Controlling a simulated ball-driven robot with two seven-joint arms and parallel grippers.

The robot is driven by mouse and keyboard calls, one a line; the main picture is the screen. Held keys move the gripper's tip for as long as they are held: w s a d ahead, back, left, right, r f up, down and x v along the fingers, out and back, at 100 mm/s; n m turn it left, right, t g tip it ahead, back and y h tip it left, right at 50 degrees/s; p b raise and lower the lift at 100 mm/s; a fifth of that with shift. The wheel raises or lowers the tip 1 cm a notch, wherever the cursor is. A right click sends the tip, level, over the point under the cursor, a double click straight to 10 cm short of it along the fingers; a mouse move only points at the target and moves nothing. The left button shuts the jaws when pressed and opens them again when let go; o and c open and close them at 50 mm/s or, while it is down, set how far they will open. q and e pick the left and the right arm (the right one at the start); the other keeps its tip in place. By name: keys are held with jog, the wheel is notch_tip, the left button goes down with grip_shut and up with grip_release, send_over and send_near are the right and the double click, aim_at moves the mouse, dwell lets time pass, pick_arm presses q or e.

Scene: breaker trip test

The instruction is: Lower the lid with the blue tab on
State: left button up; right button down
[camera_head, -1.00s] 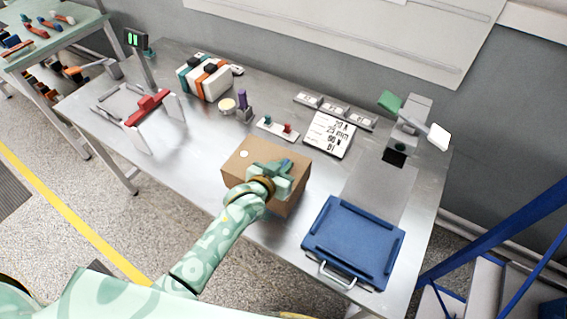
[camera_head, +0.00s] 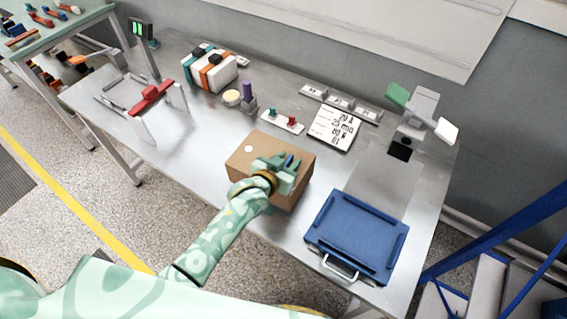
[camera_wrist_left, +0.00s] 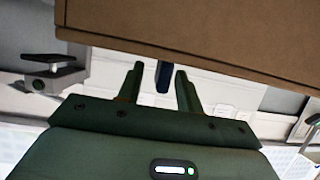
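A brown box (camera_head: 262,143) with a white round spot on top stands on the metal bench. Its top looks flat in the head view; I cannot tell whether the lid is fully down. My left gripper (camera_head: 288,162) is over the box's right part. A blue tab (camera_head: 290,159) shows at its fingers. In the left wrist view, the blue tab (camera_wrist_left: 163,77) sticks out below the edge of a brown panel (camera_wrist_left: 200,30). It lies between the two fingers of my left gripper (camera_wrist_left: 161,88), with a gap on each side. My right gripper is not in view.
A blue tray-like panel (camera_head: 357,235) with a metal handle lies right of the box. Behind the box are a small switch plate (camera_head: 283,121), a printed card (camera_head: 334,128) and a purple-topped post (camera_head: 248,92). A grey stand (camera_head: 412,125) is at the right.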

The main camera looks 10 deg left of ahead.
pick_arm(q)
jog(key=p+v, duration=0.3)
jog(key=v, duration=1.3)
jog(key=shift+s, duration=0.15)
jog(key=shift+f, duration=0.1)
